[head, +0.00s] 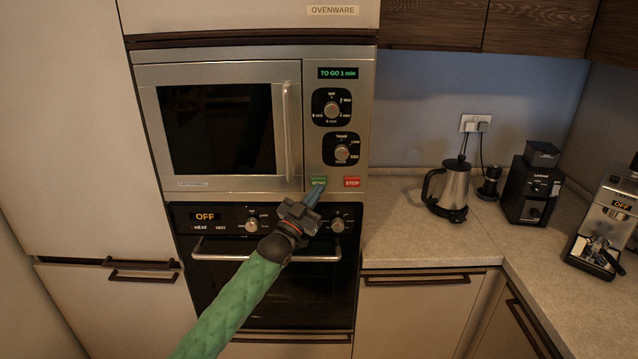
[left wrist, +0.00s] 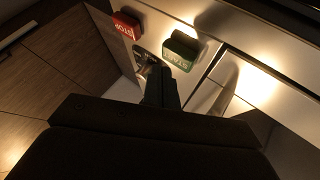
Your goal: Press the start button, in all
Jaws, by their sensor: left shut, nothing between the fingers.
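The microwave (head: 340,110) is built into the tall cabinet, its door shut and its display (head: 338,73) reading "TO GO 1 min". The green start button (head: 318,182) is at the bottom of its panel, left of the red stop button (head: 352,182). My left gripper (head: 317,191) is shut and empty, its tips at the lower edge of the start button. In the left wrist view the fingers (left wrist: 163,85) point close to the green button (left wrist: 180,52), with the red button (left wrist: 126,26) to the left. I cannot tell whether they touch. My right gripper is not in view.
An oven (head: 275,285) with knobs, a bar handle and an "OFF" display is below the microwave. On the counter (head: 420,240) to the right stand a kettle (head: 452,185), a grinder (head: 530,190) and a coffee machine (head: 605,225). The counter's front left part is clear.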

